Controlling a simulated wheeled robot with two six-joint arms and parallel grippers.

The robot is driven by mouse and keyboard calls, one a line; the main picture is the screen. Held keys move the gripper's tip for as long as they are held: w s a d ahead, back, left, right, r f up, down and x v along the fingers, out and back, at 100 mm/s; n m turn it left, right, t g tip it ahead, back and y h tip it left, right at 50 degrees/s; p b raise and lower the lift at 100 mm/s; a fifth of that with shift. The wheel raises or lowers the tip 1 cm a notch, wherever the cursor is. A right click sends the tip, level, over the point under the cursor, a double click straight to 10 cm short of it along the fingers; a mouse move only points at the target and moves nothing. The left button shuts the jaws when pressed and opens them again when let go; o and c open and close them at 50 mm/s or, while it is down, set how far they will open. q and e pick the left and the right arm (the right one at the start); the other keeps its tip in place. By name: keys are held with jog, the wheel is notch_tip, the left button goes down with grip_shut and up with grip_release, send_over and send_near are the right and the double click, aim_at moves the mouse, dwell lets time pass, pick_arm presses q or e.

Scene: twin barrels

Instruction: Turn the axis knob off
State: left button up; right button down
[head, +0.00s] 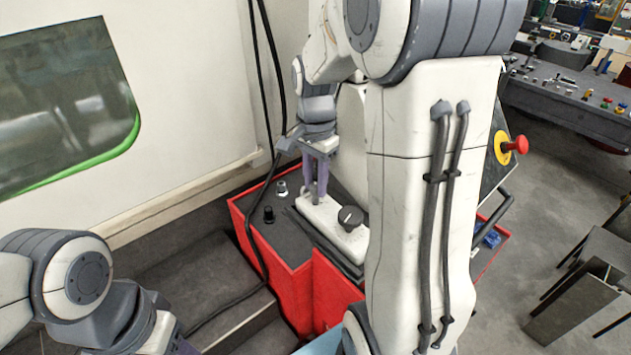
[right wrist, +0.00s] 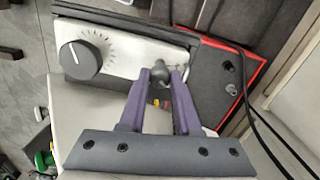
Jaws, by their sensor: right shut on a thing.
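A white control panel (head: 323,212) lies on top of a red and black cabinet. It carries a large round black dial (head: 350,217), which shows in the right wrist view (right wrist: 80,60) with tick marks beside it. A smaller dark knob (right wrist: 160,76) sits on the same panel, between the fingertips of my right gripper (right wrist: 161,72). In the head view my right gripper (head: 317,190) points down at the panel and hides this small knob. The fingers are shut on it. No label is readable. My left gripper is only partly in view at the bottom left.
The red cabinet (head: 262,262) also has small knobs (head: 269,214) left of the panel. Black cables hang behind it. A red emergency button (head: 516,145) on a yellow base is at right. My right arm blocks much of the centre. A workbench (head: 570,95) stands far right.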

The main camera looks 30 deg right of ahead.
aim_at(316, 185)
jog(key=n, duration=0.7)
dwell(0.6)
jog(key=c, duration=0.6)
grip_release()
notch_tip(316, 185, up, 10)
jog(key=b, duration=0.3)
jog(key=shift+r, duration=0.25)
